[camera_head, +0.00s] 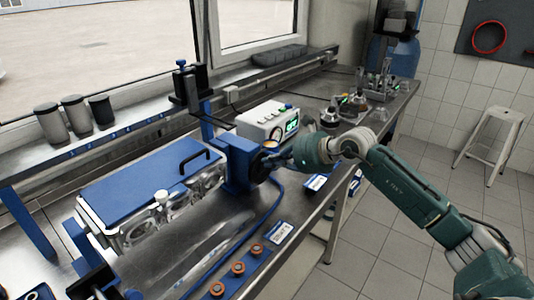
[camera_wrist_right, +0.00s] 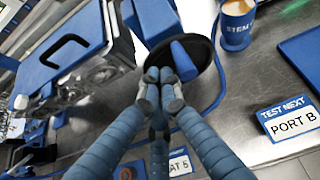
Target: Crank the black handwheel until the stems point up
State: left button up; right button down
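The black handwheel (camera_wrist_right: 205,82) shows in the wrist view as a dark disc with a blue handle (camera_wrist_right: 184,62) on its face. In the head view, the handwheel (camera_head: 259,167) sits on a blue housing (camera_head: 237,160) and is partly hidden by my right gripper (camera_head: 276,162). In the wrist view my right gripper (camera_wrist_right: 158,76) has its fingertips together, in front of the wheel and just left of the handle. I cannot tell whether they touch it. The blue-topped metal block (camera_head: 150,180) lies left of the housing; which way its stems point is unclear. My left gripper is not clearly seen.
A white gauge box (camera_head: 268,122) stands behind the housing. A blue cup (camera_wrist_right: 237,30) and a PORT B card (camera_wrist_right: 290,122) lie right of the wheel in the wrist view. Several copper-coloured rings (camera_head: 238,268) line the bench front. A stool (camera_head: 492,135) stands at right.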

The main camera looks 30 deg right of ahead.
jog(key=shift+d, duration=0.1)
jog(key=shift+w+d+r, duration=0.15)
jog(key=shift+d+r, duration=0.05)
jog(key=shift+d, duration=0.1)
dwell(0.3)
jog(key=shift+w+d+r+b, duration=0.15)
jog(key=shift+w+d+b, duration=0.15)
jog(key=shift+d, duration=0.3)
jog(key=shift+w+d+r, duration=0.1)
jog(key=shift+d, duration=0.25)
jog(key=shift+d+b, duration=0.1)
jog(key=shift+b, duration=0.2)
